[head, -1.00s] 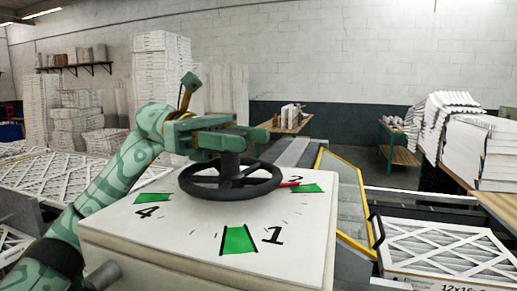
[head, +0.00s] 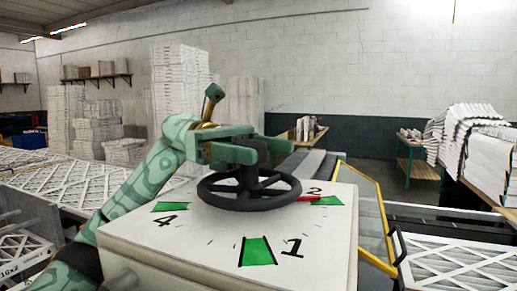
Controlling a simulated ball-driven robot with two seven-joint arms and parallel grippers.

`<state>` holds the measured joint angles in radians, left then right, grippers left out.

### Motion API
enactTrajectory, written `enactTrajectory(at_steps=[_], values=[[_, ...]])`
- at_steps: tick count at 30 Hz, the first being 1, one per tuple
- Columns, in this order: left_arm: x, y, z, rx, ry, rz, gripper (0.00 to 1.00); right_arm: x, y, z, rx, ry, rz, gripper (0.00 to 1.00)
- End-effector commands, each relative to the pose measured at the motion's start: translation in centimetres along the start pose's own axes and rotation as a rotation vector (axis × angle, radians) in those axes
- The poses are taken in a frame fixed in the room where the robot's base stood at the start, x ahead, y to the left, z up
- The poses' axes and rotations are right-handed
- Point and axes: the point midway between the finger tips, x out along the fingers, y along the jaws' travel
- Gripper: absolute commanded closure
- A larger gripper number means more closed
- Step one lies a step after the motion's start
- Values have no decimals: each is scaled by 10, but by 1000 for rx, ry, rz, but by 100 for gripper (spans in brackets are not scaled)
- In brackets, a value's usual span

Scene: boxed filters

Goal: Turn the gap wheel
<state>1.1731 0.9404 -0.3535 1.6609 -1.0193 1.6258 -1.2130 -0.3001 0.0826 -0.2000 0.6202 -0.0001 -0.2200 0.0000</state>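The gap wheel is a dark handwheel (head: 212,197) on top of a pale box (head: 190,241). Its dial has green marks and the numbers 1, 2 and 4. A red pointer (head: 309,198) shows at the wheel's right, at the green mark by 2. My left gripper (head: 258,158) is above the middle of the wheel, its two green fingers apart, one nearer and one farther. Dark upright parts show beneath and between them. Whether they touch the hub is hidden. My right gripper is not in view.
A yellow-framed clear panel (head: 360,212) with a dark handle stands to the right of the box. Boxed filters lie at the left (head: 60,185) and the lower right (head: 465,262). Stacked white filters (head: 180,85) and benches stand farther back.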

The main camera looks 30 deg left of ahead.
Motion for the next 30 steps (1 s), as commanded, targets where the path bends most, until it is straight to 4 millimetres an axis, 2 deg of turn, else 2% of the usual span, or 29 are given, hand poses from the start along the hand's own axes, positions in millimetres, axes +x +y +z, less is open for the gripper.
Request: enactTrajectory(at_steps=[4,8,15,21,25,30], values=[[-6,0,0,0,-1,2,33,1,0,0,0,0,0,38],[-26,1,0,-1,-2,4,33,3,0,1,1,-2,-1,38],[-93,1,0,-1,-3,6,33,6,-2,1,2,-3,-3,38],[-140,0,1,0,-4,5,33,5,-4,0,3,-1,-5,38],[-156,1,1,0,1,2,33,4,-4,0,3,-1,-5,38],[-164,0,0,0,0,1,33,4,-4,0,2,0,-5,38]])
